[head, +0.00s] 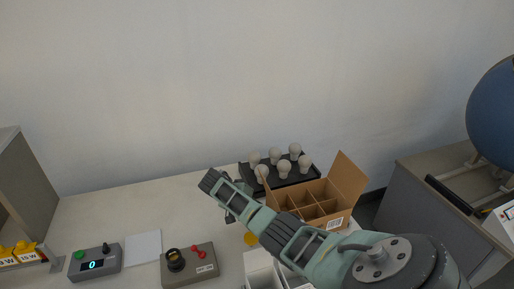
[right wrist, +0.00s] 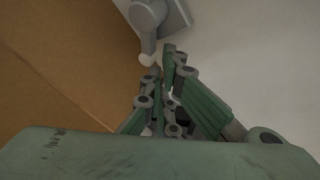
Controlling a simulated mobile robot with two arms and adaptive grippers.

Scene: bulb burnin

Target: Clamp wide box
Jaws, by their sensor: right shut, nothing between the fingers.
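An open cardboard box (head: 318,211) with divider compartments stands at the right end of the table, a flap raised at its right; it is the only carton I see. My right arm reaches in from the lower right and covers part of its front and left side. My right gripper (head: 232,200) is near the arm's far end, left of the box and partly hidden by the arm. In the right wrist view, my right gripper (right wrist: 163,88) is shut with nothing between its fingers. A brown cardboard-like surface (right wrist: 60,75) lies left of the fingers. My left gripper is not in view.
A dark tray (head: 293,180) with several pale bulbs (head: 284,166) stands behind the box. Left of the arm are a grey device with a dark socket (head: 175,260), a white pad (head: 144,247) and a display unit (head: 95,263). The table's back left is clear.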

